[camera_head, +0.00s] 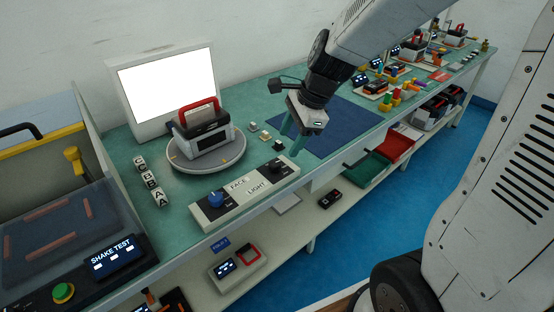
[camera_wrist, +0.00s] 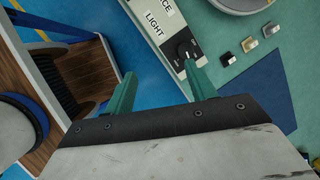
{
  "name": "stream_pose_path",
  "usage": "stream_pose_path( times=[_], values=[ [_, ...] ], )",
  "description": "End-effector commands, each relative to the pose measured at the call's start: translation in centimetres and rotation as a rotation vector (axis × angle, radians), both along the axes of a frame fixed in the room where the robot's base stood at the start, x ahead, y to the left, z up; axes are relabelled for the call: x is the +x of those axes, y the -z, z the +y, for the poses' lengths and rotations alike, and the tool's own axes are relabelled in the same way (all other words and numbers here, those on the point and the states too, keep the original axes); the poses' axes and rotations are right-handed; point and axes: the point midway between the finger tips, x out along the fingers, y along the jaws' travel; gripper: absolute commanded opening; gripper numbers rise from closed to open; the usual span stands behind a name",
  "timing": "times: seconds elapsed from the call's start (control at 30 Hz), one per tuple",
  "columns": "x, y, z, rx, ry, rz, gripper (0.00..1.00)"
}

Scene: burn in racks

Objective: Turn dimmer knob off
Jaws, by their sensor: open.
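The control panel (camera_head: 238,206) is a long pale box on the green bench, labelled FACE and LIGHT. A black dimmer knob (camera_head: 277,166) sits at its LIGHT end, and a blue knob (camera_head: 216,198) at its FACE end. In the wrist view the black knob (camera_wrist: 183,48) shows just beyond the right fingertip, beside the LIGHT label. My gripper (camera_head: 291,136) is open, with teal fingers pointing down over the bench near the panel's LIGHT end. In the wrist view my gripper (camera_wrist: 160,73) is empty, and the knob is not between its fingers. Contact cannot be told.
A turntable (camera_head: 178,166) carries a grey box with a red handle (camera_head: 196,112) before a bright lit screen (camera_head: 168,90). Small keys (camera_head: 265,136) lie behind the panel. A blue mat (camera_head: 325,128) lies right of it. A shake-test machine (camera_head: 75,245) stands at left.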

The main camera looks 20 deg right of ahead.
Motion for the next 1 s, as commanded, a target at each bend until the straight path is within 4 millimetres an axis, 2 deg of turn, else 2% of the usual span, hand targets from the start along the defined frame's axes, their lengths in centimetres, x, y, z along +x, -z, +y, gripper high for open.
stream_pose_path(
  times=[0.03, 0.1, 0.3, 0.47, 0.8, 1.0],
  values=[
    [1.5, 1.6, -0.4, 0.031, 0.12, 0.036, 0.56],
    [3.2, 3.3, -0.8, 0.069, 0.273, 0.071, 0.56],
    [5.7, 6.1, -1.7, 0.125, 0.519, 0.129, 0.56],
    [6.2, 7.7, -1.4, 0.134, 0.557, 0.14, 0.56],
    [7.4, 12.4, 0.2, 0.132, 0.552, 0.139, 0.56],
    [7.7, 13.6, 0.6, 0.132, 0.552, 0.137, 0.56]
  ],
)
